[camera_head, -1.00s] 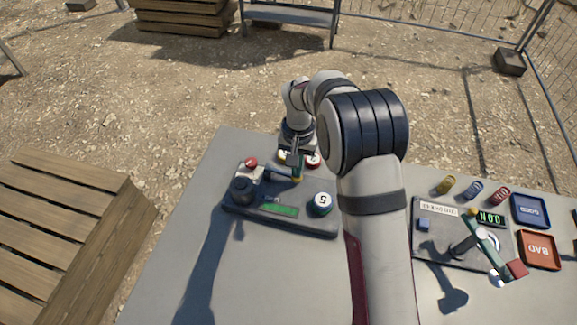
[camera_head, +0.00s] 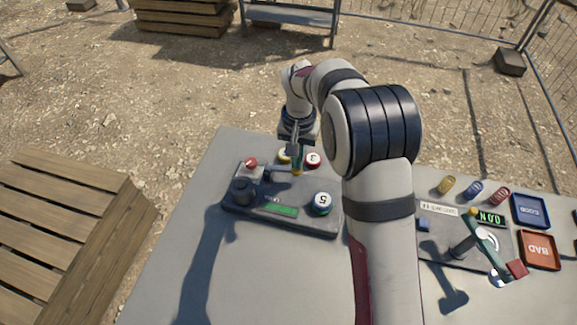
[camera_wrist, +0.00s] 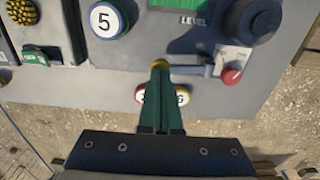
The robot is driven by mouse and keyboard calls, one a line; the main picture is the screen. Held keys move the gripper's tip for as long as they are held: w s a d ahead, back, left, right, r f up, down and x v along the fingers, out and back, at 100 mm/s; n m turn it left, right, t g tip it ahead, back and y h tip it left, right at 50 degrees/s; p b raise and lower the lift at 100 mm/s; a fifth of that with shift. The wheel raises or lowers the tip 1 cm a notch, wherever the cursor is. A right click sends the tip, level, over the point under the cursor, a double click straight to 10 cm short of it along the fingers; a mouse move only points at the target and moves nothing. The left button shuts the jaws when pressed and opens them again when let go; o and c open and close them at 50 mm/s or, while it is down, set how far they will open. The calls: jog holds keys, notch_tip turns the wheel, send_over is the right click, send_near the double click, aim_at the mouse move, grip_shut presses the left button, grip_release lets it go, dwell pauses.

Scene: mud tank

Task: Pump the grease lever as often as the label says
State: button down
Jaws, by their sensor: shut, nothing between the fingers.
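The grease lever (camera_head: 280,169) is a short grey arm with a yellow end, on the dark grey panel (camera_head: 235,208). In the wrist view the lever (camera_wrist: 190,69) runs sideways, its yellow end just at my fingertips. My gripper (camera_head: 297,163) is shut with nothing between its green fingers (camera_wrist: 160,68), which touch or nearly touch the lever's end. My fingers partly hide the last two in the wrist view.
A red knob (camera_head: 251,162), a black cylinder (camera_head: 241,190) and a green level display (camera_head: 281,210) are close to the lever. At right are a second panel with a green-handled lever (camera_head: 488,245), coloured springs (camera_head: 473,188), a blue tray (camera_head: 530,211) and a red BAD tray (camera_head: 540,250).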

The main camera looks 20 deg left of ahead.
jog(key=shift+f, duration=0.1)
jog(key=shift+f, duration=1.6)
jog(key=shift+r, duration=1.7)
jog(key=shift+f, duration=0.15)
